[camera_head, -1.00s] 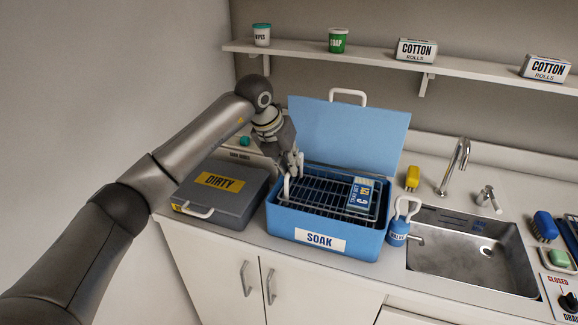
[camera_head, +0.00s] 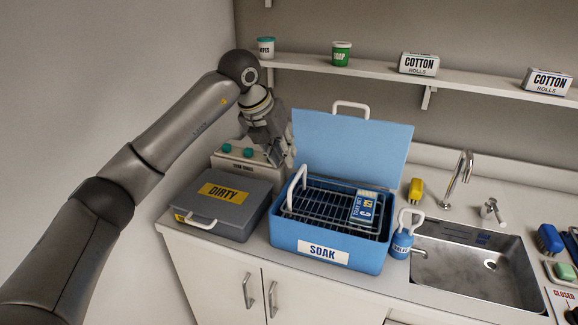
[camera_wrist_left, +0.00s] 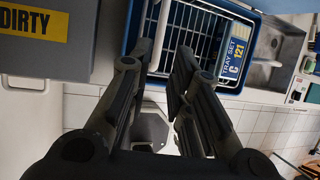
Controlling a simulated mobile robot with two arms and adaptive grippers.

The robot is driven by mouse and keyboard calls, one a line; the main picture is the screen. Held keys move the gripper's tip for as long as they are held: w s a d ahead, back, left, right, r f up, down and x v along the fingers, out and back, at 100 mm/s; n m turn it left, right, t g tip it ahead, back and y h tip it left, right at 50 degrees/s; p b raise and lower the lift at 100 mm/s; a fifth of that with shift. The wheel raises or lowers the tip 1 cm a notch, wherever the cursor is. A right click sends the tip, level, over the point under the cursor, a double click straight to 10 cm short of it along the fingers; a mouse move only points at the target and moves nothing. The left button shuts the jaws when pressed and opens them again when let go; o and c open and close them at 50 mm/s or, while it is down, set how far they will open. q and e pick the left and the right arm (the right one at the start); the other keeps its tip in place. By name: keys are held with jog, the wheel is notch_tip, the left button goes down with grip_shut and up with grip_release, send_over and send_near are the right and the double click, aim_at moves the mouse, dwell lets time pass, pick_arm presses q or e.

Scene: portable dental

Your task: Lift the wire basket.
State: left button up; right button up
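The wire basket (camera_head: 322,207) sits inside the blue SOAK box (camera_head: 325,262). Its white handle (camera_head: 299,178) stands up at the left end, and a blue tray set card (camera_head: 364,206) lies at its right end. My left gripper (camera_head: 284,163) is above and behind the handle, beside the open lid, and appears clear of it. In the left wrist view its two fingers (camera_wrist_left: 156,85) are spread with nothing gripped, and the white handle (camera_wrist_left: 158,35) shows beyond and between them. My right gripper is not in view.
The blue lid (camera_head: 350,145) stands open behind the box. A closed grey DIRTY case (camera_head: 225,215) is close on the left, with a device with green knobs (camera_head: 245,165) behind it. A blue bottle (camera_head: 402,240) and the sink (camera_head: 470,275) are on the right.

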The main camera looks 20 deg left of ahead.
pick_arm(q)
jog(key=shift+v, duration=2.2)
